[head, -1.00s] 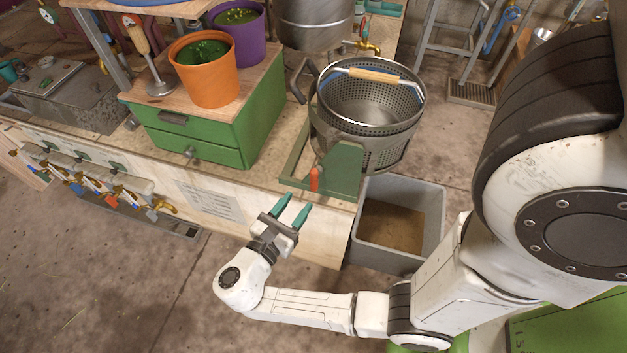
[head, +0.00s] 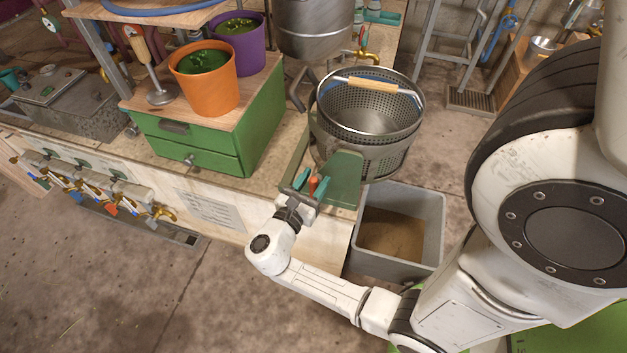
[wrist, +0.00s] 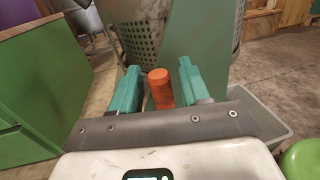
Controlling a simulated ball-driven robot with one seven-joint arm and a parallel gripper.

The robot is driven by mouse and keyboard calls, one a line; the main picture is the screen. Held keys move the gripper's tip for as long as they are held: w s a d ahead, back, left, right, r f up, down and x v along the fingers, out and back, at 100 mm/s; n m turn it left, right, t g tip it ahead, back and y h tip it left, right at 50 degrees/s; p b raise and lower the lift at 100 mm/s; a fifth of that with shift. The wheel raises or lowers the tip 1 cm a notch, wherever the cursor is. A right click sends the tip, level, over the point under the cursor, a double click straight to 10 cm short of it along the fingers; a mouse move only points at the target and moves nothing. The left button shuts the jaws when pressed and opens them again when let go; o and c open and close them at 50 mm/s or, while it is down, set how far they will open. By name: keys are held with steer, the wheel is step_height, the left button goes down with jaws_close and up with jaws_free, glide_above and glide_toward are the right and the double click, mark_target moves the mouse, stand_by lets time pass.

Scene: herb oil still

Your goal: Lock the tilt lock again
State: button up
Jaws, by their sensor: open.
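The tilt lock shows as an orange-red handle (head: 312,184) at the front of the green tilting stand (head: 340,180). In the wrist view the orange handle (wrist: 161,88) stands between the two teal fingers of my gripper (wrist: 158,85), nearer the left finger's tip than the right's base. My gripper (head: 311,183) is open around the handle, with a gap visible on both sides. The perforated steel basket (head: 365,135) sits upright in the stand, with a wooden-grip handle (head: 373,85) across its top. The base of the lock is hidden by my gripper.
A grey bin (head: 398,262) stands on the floor just right of the bench end. A green drawer cabinet (head: 215,130) with an orange pot (head: 204,80) and a purple pot (head: 240,40) stands left. Brass taps (head: 100,190) line the bench front. The floor in front is clear.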

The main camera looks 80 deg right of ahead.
steer(key=shift+c, duration=0.2)
jaws_close()
stand_by(0.5)
steer(key=m, duration=0.2)
steer(key=s+m, duration=0.1)
steer(key=m, duration=0.1)
steer(key=shift+y+p, duration=0.35)
steer(key=shift+y, duration=0.05)
steer(key=f+m+t+b, duration=0.1)
steer(key=m+b, duration=0.1)
steer(key=m, duration=0.2)
steer(key=s+f+m+t+b, duration=0.1)
steer(key=m+b, duration=0.1)
steer(key=m, duration=0.2)
steer(key=s+f+m+t+b, duration=0.1)
steer(key=m+b, duration=0.1)
steer(key=m, duration=0.2)
steer(key=shift+a+t+y, duration=0.1)
steer(key=shift+t+y, duration=0.3)
steer(key=shift+f+b, duration=0.15)
steer(key=shift+b, duration=0.15)
